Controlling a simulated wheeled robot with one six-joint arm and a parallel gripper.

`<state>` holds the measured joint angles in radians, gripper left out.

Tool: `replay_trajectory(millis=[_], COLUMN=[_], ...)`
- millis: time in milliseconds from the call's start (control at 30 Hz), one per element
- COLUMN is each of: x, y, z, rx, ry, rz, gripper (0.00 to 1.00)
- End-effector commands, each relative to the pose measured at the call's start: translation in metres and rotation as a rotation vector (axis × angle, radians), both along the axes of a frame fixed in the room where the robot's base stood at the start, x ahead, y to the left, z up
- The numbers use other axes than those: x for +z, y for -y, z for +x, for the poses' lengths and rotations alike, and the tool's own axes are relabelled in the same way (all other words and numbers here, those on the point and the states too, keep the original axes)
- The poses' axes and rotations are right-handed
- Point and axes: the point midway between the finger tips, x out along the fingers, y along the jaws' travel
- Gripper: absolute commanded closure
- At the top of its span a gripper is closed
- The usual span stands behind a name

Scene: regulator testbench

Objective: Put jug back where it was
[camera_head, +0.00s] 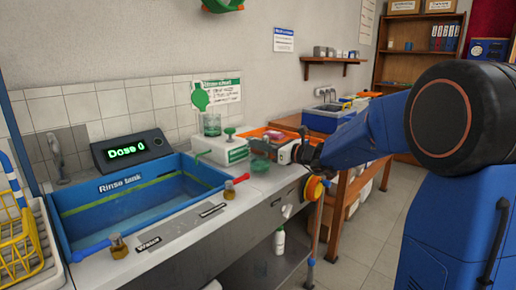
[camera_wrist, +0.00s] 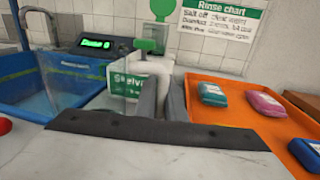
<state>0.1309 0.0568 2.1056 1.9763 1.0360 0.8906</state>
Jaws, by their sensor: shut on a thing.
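A small see-through green jug (camera_head: 260,165) hangs at the tip of my gripper (camera_head: 290,154), over the counter beside the white dispenser box. In the wrist view, the grey fingers of my gripper (camera_wrist: 162,98) are shut on what looks like the white handle of the jug (camera_wrist: 120,76). The clear body of the jug is hard to tell from the box behind it. I cannot tell whether the jug's base touches the counter.
The white dispenser (camera_head: 222,150) has a green knob. A tall clear green vessel (camera_head: 211,125) stands behind it. The blue rinse tank (camera_head: 140,205) is left, with a display (camera_head: 128,149) reading Dose 0. An orange tray (camera_wrist: 232,114) with coloured packs is right. The front counter is mostly clear.

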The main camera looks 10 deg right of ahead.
Motion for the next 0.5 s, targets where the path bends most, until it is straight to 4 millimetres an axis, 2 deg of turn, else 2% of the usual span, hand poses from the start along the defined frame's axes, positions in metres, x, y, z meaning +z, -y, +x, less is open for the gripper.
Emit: replay_trajectory(millis=[100,467,500], x=[-0.0096,-0.0123,-0.012], y=[0.0,0.0,0.0], z=[0.0,-0.0001,-0.0002], rx=[0.0,0.0,0.0], ry=[0.0,0.0,0.001], rz=[0.001,0.001,0.001], gripper=[1.0,1.0,0.81])
